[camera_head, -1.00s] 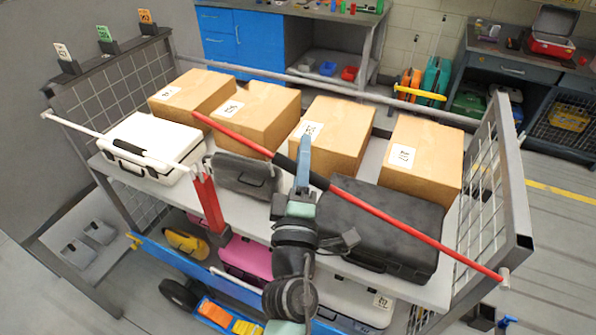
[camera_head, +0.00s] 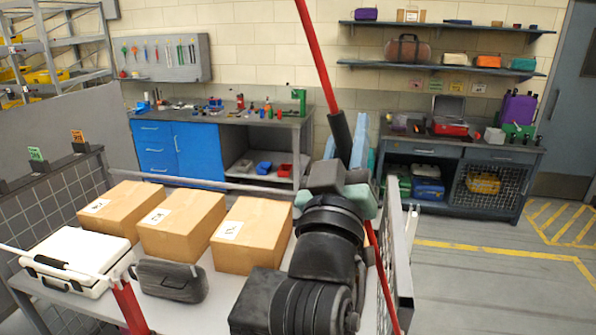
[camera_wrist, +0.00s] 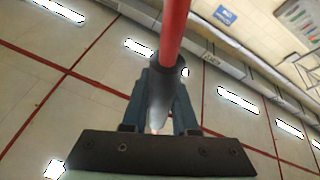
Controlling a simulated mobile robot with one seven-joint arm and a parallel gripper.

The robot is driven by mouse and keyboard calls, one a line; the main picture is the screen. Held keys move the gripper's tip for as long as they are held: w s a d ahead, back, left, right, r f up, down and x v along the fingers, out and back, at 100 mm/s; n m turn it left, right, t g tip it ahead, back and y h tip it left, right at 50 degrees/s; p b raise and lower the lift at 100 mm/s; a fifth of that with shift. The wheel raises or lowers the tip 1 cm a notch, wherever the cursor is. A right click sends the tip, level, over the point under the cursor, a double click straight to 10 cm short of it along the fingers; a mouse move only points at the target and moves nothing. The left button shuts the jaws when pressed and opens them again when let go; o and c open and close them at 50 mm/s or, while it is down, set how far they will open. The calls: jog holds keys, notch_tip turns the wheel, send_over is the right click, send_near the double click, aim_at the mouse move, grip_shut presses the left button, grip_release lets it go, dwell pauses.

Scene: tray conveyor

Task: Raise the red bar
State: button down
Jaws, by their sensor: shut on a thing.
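The red bar (camera_head: 316,55) runs steeply up and down in the head view, leaning to the left at its top. Its upper end is out of frame, and its lower part shows behind my arm by the cart's right end. My gripper (camera_head: 352,150) is shut on the bar's black sleeve (camera_head: 339,133), above the cart. In the wrist view the red bar (camera_wrist: 173,30) and its black sleeve (camera_wrist: 162,90) stand out between the fingers of my gripper (camera_wrist: 160,98). A short red post (camera_head: 129,308) stands at the cart's front edge.
Cardboard boxes (camera_head: 249,234), a white case (camera_head: 72,262) and a grey case (camera_head: 170,281) lie on the cart's top shelf. A mesh end panel (camera_head: 403,265) stands right of my arm. Workbenches (camera_head: 220,122) line the back wall. Floor at the right is clear.

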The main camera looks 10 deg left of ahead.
jog(key=d+r+m+g+h, duration=0.1)
jog(key=d+m+h, duration=0.3)
jog(key=d, duration=1.3)
jog(key=shift+s+d+r+m+g+h+p, duration=0.25)
jog(key=shift+m+p, duration=0.2)
jog(key=shift+m, duration=1.55)
jog(key=c, duration=0.7)
grip_release()
jog(key=shift+d, duration=0.2)
jog(key=shift+a, duration=0.1)
jog(key=b+v, duration=0.6)
jog(key=v, duration=0.7)
